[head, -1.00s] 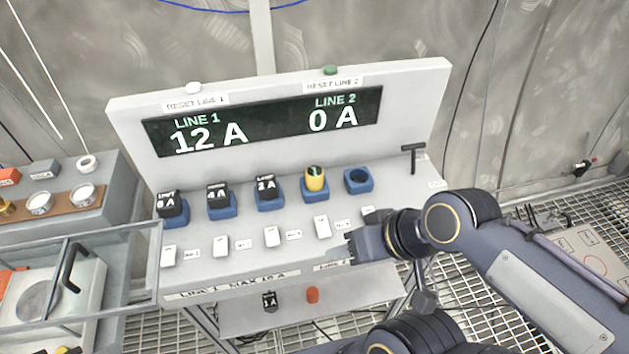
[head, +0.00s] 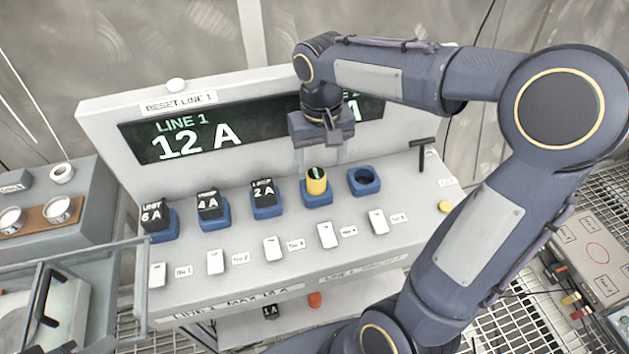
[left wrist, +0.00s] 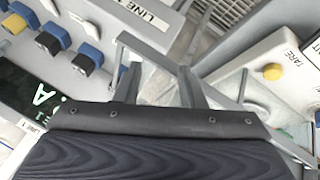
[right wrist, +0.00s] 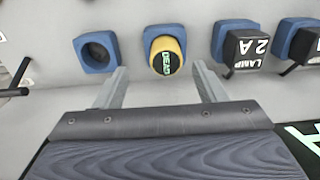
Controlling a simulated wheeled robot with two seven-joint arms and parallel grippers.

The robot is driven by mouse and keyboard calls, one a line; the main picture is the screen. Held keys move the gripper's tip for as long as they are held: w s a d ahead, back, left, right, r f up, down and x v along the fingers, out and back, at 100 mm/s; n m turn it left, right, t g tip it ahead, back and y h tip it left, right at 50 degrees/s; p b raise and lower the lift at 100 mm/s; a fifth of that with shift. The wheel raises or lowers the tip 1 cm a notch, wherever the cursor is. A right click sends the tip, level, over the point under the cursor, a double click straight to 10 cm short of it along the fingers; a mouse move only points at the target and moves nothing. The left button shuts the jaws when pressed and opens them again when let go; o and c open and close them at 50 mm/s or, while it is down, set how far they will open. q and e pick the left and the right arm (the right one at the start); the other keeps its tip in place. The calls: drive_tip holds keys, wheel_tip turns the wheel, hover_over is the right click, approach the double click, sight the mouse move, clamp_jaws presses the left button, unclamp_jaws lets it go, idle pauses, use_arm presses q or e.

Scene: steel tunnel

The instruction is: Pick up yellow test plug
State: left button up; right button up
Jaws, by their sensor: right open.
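The yellow test plug (head: 316,181) stands upright in a blue socket, fourth from the left in the panel's row. Its dark top carries green lettering. My right gripper (head: 319,162) hangs just above and behind the plug, fingers pointing down, open and empty. In the right wrist view the plug (right wrist: 166,58) shows beyond the fingertips, in line with the gap between them, with bare panel around its blue socket. My left gripper (left wrist: 160,72) shows only in its own wrist view, fingers apart and empty, over the left part of the bench.
An empty blue socket (head: 364,180) is right of the plug. A black-topped 2 A plug (head: 264,192) stands to its left. A black T-handle (head: 422,152) rises at the panel's right. White switches (head: 327,235) line the front. The display board (head: 200,140) stands close behind.

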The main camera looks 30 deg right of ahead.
sight(316, 173)
drive_tip(key=f, duration=0.6)
drive_tip(key=shift+w+a+f, duration=0.25)
drive_tip(key=shift+w+a, duration=0.05)
drive_tip(key=shift+w, duration=0.1)
drive_tip(key=c, duration=1.2)
drive_tip(key=shift+r, duration=0.15)
